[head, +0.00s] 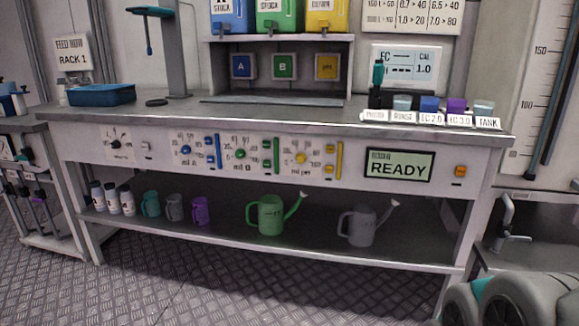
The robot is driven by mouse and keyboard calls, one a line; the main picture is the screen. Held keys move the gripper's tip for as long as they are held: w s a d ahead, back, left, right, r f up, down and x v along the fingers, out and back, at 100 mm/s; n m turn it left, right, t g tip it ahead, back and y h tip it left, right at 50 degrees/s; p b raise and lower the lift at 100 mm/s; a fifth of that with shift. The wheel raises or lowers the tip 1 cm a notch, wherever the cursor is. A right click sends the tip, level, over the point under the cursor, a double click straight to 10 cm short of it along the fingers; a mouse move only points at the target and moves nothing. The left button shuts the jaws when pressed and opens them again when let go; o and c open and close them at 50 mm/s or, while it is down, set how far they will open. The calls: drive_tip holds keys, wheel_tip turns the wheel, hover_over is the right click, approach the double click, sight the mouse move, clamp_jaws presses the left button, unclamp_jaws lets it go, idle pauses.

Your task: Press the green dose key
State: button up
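The green dosing section sits in the middle of the bench's front panel in the head view, between a blue section and a yellow one. It has a dial with a green knob (240,154), small green keys (267,144) to its right, and an upright green bar (276,154) beside them. The labels there are too small to read, so I cannot tell which key is the dose key. A display (400,165) to the right reads READY. My gripper is not in view; rounded grey and teal parts at the lower right seem to be mine.
The bench top (300,116) carries a blue tray (101,95) and labelled cups (429,104) at its right. The lower shelf (330,241) holds bottles, mugs, a green watering can (270,214) and a grey one (361,226). The floor (230,290) in front is clear.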

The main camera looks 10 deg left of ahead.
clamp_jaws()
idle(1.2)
